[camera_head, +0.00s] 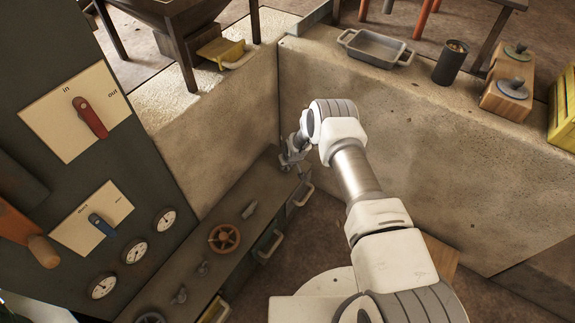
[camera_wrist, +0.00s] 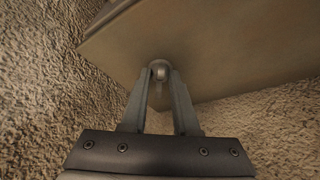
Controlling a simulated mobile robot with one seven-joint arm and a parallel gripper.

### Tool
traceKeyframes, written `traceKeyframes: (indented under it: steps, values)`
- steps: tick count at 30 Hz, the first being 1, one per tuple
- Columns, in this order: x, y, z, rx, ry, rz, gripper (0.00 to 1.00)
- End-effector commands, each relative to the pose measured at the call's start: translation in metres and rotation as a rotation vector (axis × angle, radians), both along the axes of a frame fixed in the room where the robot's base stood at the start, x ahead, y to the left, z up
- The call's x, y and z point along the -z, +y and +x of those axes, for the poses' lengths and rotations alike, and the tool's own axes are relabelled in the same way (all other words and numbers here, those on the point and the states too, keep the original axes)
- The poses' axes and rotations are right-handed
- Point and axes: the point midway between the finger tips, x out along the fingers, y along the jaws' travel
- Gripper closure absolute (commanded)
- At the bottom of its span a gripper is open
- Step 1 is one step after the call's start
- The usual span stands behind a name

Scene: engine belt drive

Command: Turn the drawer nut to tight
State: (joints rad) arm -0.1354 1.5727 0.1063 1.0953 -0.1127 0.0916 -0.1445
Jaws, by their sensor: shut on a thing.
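My gripper (camera_head: 293,163) is at the far end of the long brown bench (camera_head: 232,205), close to the concrete corner. In the wrist view, my gripper (camera_wrist: 160,82) has its two fingers closed on a small grey rounded piece, which I take to be the drawer nut (camera_wrist: 159,69). It stands against the flat brown surface of the bench (camera_wrist: 225,50). The fingers hide most of the nut, so its turn angle cannot be read. In the head view my gripper covers it.
An orange handwheel (camera_head: 224,238) and small grey wing-shaped pieces (camera_head: 203,268) stand along the bench. Drawers with pale handles (camera_head: 270,245) line its front. A panel with a red lever (camera_head: 90,118) and gauges is at left. Concrete walls (camera_head: 400,150) close in behind my gripper.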

Motion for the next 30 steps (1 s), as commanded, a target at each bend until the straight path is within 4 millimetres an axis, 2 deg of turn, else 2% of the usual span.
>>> traceKeyframes:
  steps: [18, 30]
  values:
    - [0.0005, 0.0076, -0.0004, 0.574, -0.004, -0.003, 1.0]
    - [0.0009, 0.0101, 0.0004, 0.857, -0.001, 0.0, 1.0]
